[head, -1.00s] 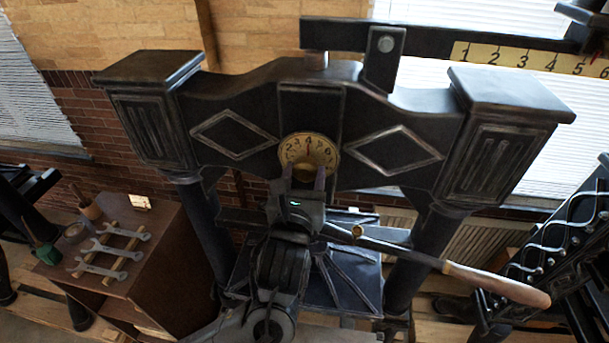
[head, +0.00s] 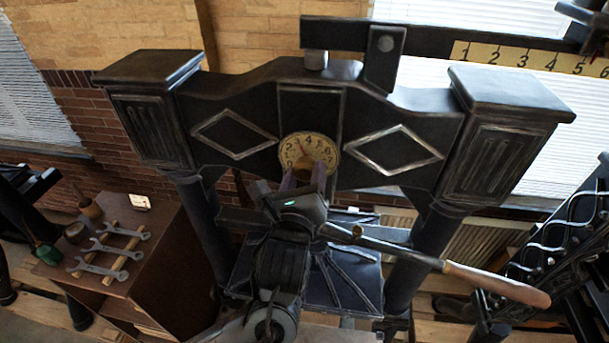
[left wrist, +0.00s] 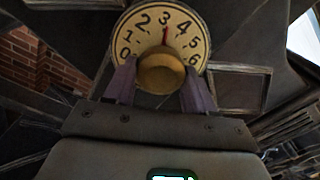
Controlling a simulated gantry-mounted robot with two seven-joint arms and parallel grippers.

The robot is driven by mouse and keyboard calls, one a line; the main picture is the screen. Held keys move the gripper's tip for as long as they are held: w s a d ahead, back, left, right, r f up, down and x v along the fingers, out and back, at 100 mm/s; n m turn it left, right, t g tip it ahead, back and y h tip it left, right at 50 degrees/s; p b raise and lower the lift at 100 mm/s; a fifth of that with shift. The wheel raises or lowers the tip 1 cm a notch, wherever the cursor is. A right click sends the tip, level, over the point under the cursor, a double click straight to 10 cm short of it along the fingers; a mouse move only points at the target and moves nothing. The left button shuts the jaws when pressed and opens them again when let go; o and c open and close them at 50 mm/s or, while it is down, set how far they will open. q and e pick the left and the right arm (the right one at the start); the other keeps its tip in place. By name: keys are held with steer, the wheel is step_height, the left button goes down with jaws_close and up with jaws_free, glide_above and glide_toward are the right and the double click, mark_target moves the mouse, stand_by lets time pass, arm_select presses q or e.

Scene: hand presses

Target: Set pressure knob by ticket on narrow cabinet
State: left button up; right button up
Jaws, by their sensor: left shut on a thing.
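The pressure knob (head: 303,167) is a brass knob in the middle of a round cream dial (head: 322,146) on the press's dark crossbeam. My left gripper (head: 303,180) is shut on the knob. In the left wrist view its two purple-grey fingers (left wrist: 158,88) hold the brass knob (left wrist: 160,72) from both sides. The red pointer (left wrist: 165,36) stands at about 3 there. The dial (left wrist: 137,28) shows 0 to 6 in that view. The narrow brown cabinet (head: 165,262) stands at the left. A small pale ticket (head: 140,202) is on its top, too small to read.
Several wrenches (head: 100,263) lie on a wooden rack on the cabinet, beside small pots (head: 90,208). A long lever with a wooden handle (head: 497,284) crosses to the right of my left arm. A yellow number scale (head: 535,58) is at upper right.

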arm_select(q)
steer(key=n, duration=0.6)
steer(key=shift+n, duration=0.3)
stand_by(0.4)
steer(key=o, duration=1)
steer(key=shift+s, duration=0.1)
steer(key=shift+s+a+b, duration=0.1)
steer(key=shift+s+a, duration=0.15)
steer(key=shift+s, duration=1.5)
steer(key=shift+s+a+b, duration=0.1)
steer(key=shift+s+a, duration=0.2)
steer(key=shift+s, duration=1.45)
steer(key=shift+s+a+b, duration=0.1)
steer(key=shift+s+a, duration=0.15)
steer(key=shift+s, duration=1.5)
